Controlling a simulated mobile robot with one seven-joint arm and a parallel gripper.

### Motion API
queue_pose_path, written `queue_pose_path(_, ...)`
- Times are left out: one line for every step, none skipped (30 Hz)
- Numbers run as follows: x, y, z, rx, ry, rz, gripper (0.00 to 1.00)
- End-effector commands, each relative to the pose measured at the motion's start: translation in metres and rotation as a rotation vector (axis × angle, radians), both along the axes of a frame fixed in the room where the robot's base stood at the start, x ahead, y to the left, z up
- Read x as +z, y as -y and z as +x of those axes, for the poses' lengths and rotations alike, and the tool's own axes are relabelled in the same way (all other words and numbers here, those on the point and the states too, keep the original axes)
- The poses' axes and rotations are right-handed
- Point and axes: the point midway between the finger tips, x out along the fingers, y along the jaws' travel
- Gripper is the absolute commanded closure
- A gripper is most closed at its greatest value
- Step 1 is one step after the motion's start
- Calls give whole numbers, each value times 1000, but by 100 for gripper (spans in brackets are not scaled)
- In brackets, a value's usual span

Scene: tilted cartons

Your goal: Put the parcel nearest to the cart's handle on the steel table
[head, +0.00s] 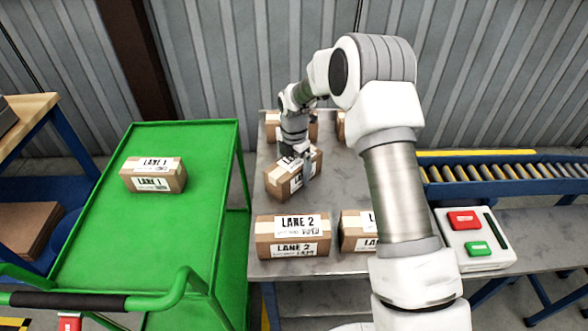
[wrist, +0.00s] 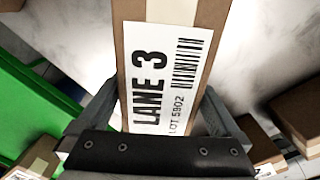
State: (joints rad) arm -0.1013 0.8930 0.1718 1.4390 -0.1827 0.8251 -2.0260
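The green cart (head: 97,215) stands at the left, with its handle (head: 100,300) at the near end. One LANE 1 parcel (head: 153,174) lies on its top, towards the far half, the only parcel there. The steel table (head: 340,268) is right of the cart. My gripper (head: 298,160) is over the table, its fingers on both sides of a brown LANE 3 parcel (wrist: 165,75). The fingers appear to touch its sides. This parcel, also in the head view (head: 280,183), is turned at an angle; I cannot tell whether it touches the table.
A LANE 2 parcel (head: 292,236) and another parcel (head: 352,232) stand along the table's near edge. More parcels, partly hidden, stand at the back (head: 272,125). A roller conveyor (head: 500,178) and a box with red and green buttons (head: 475,240) are at the right.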

Motion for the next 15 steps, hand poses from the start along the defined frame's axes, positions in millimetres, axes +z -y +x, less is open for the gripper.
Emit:
queue_pose_path(0,0,0,0,0,0,0)
queue_pose_path(0,0,0,0,0,0,0)
queue_pose_path(0,0,0,0,0,0,0)
queue_pose_path(0,0,0,0,0,0,0)
queue_pose_path(1,0,0,0,0,0,0)
queue_pose_path(2,0,0,0,0,0,0)
queue_pose_path(4,0,0,0,0,0,0)
queue_pose_path(7,0,0,-1,0,0,0)
queue_pose_path(10,0,0,-1,2,1,0)
queue_pose_path(14,0,1,-1,3,1,0)
queue_pose_path(20,0,1,-1,4,2,0)
queue_pose_path(28,0,1,-1,4,1,0)
queue_pose_path(34,0,1,-1,4,1,0)
queue_pose_path(41,0,1,-1,5,1,0)
queue_pose_path(50,0,1,-1,5,1,0)
